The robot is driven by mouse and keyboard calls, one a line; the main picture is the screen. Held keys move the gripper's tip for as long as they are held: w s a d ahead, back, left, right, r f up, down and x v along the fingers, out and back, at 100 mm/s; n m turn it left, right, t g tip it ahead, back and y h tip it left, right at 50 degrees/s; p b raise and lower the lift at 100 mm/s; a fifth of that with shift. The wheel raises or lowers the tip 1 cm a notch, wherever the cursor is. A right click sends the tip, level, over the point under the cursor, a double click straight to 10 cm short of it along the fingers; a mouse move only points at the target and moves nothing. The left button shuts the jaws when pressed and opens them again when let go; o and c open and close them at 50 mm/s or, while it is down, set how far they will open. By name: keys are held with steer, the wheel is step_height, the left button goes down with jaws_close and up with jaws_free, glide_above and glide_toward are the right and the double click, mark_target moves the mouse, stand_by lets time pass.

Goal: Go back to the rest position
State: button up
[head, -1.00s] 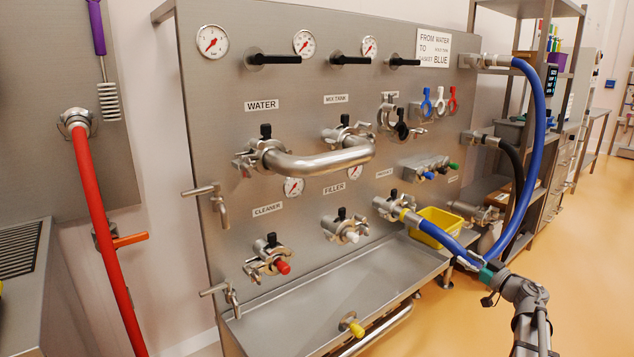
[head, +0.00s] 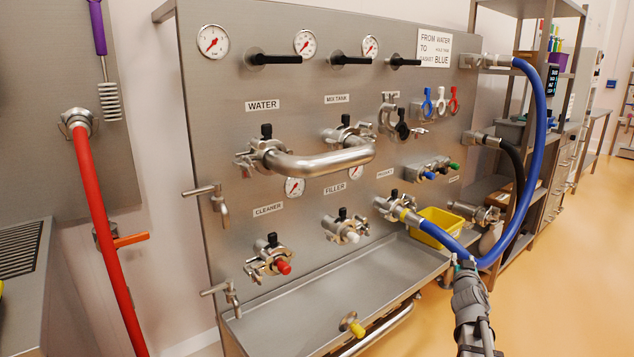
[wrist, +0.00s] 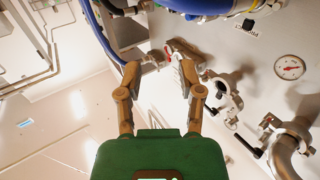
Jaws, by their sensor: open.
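My gripper (head: 465,264) is at the lower right in the head view, in front of the blue hose (head: 540,150). Its fingers are mostly hidden there by my own wrist. In the wrist view my gripper (wrist: 160,68) has its two fingers apart with nothing held between them. The blue hose loops from the panel's upper right port down to a lower port with a clamp (head: 393,206). The hose also shows along the top of the wrist view (wrist: 200,5).
The steel panel (head: 230,130) carries gauges, valves and a bent pipe (head: 320,162) between WATER and MIX TANK. A trough (head: 330,290) juts out below. A yellow bin (head: 438,222) sits behind the hose. A shelf rack stands to the right. The orange floor (head: 575,270) at right is open.

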steer(key=s+a+f+g+y, duration=0.1)
steer(key=s+a+f+g, duration=1)
steer(key=f, duration=0.3)
steer(key=s+a+f+n+g+y, duration=0.2)
steer(key=s+a+g, duration=0.1)
steer(key=s+a, duration=0.4)
steer(key=s+a+f+n+g+y, duration=0.2)
steer(key=s+a+g+y, duration=0.1)
steer(key=s+a, duration=0.4)
step_height(320, 180, up, 36)
steer(key=p, duration=3.6)
steer(key=shift+w+a+f, duration=0.1)
steer(key=shift+w+f, duration=0.05)
